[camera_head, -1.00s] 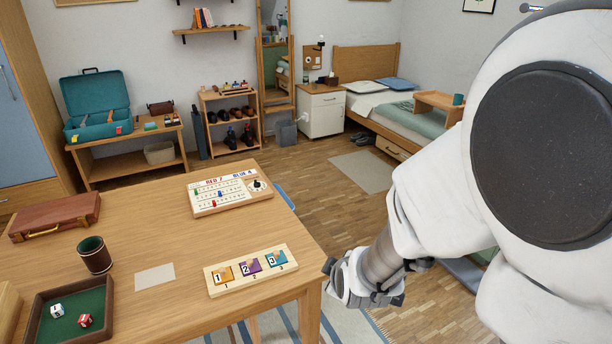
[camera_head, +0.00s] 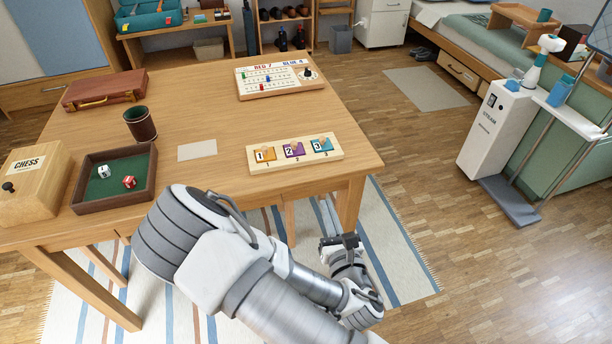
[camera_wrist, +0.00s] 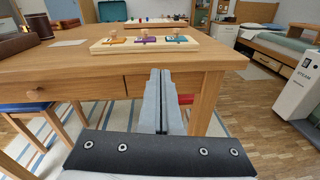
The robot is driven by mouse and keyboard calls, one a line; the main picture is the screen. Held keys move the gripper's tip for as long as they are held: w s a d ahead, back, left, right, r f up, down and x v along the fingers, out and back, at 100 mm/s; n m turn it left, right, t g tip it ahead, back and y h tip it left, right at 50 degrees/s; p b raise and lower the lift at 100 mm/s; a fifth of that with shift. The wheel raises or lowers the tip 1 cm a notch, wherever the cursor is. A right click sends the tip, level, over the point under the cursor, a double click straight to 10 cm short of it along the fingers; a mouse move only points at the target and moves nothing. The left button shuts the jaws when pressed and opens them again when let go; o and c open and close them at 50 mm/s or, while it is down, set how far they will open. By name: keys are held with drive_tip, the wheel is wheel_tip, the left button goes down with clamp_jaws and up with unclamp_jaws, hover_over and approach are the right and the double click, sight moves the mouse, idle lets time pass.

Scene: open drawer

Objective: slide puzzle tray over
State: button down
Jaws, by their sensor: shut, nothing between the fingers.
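The puzzle tray (camera_head: 296,164) is a light wooden board with numbered orange, purple and blue pieces, each with a knob. It lies flat near the right front corner of the table (camera_head: 205,115). It also shows in the wrist view (camera_wrist: 144,46), straight ahead and above the fingertips. My gripper (camera_head: 341,241) is low in front of the table's right front corner, apart from the tray. In the wrist view its two fingers (camera_wrist: 163,75) are together and point towards the table edge, with nothing between them.
A blank card (camera_head: 197,150) lies left of the tray. A dice tray (camera_head: 115,202), chess box (camera_head: 36,187), dice cup (camera_head: 140,124), brown case (camera_head: 104,89) and score board (camera_head: 280,77) are also on the table. A white steam unit (camera_head: 494,128) stands at right.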

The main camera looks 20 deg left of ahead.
drive_tip(key=a+n+y, duration=0.1)
drive_tip(key=n, duration=0.1)
drive_tip(key=b, duration=0.2)
approach(303, 163)
drive_tip(key=x, duration=0.6)
drive_tip(key=shift+w+a+r, duration=0.15)
drive_tip(key=shift+w+a, duration=0.1)
drive_tip(key=shift+w, duration=0.1)
drive_tip(key=shift+b+x, duration=0.35)
drive_tip(key=shift+x, duration=1.45)
drive_tip(key=shift+s, duration=0.15)
